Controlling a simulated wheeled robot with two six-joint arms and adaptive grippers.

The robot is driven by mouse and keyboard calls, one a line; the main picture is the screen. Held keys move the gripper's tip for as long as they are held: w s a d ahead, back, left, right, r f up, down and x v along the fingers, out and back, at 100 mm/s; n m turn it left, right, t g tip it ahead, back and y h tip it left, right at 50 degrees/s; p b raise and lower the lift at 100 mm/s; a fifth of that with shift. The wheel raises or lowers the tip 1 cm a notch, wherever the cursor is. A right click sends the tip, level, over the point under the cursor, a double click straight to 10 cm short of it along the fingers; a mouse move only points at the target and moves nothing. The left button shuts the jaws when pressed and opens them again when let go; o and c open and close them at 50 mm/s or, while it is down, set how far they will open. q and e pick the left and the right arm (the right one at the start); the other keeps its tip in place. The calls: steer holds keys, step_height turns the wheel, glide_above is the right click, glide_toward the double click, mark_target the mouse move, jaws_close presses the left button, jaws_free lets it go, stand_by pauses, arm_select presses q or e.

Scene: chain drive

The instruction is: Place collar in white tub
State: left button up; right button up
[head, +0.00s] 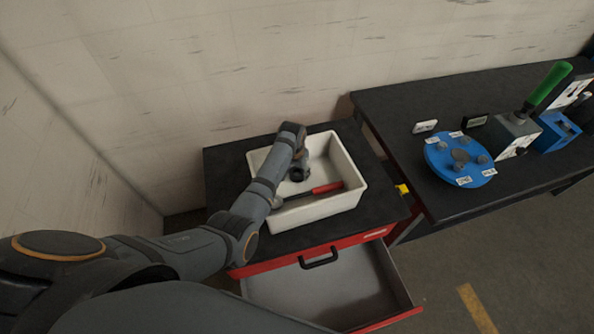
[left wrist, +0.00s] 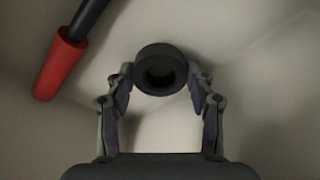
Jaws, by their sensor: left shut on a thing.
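The collar (left wrist: 160,70) is a dark, thick ring with a round bore, seen in the left wrist view between my left fingertips. My left gripper (left wrist: 160,82) is shut on it, with a finger on each side. In the head view my left arm reaches over the white tub (head: 318,212), which stands on the black top of a red cabinet. The left gripper (head: 299,176) is inside the tub's outline there, and the collar cannot be made out clearly. The gap between the collar and the tub floor is hard to judge. My right gripper is not in view.
A tool with a red handle (head: 328,188) lies in the tub; it also shows in the left wrist view (left wrist: 60,68). The cabinet's drawer (head: 325,290) is open below. A black bench (head: 395,110) at right holds a blue disc (head: 445,165) and a green-handled device (head: 550,84).

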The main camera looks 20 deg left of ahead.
arm_select(q)
steer(key=o, duration=1.6)
steer(key=shift+c, duration=0.2)
step_height(320, 180, up, 12)
steer(key=s+b, duration=0.1)
steer(key=shift+s, duration=0.4)
steer(key=shift+a, duration=0.1)
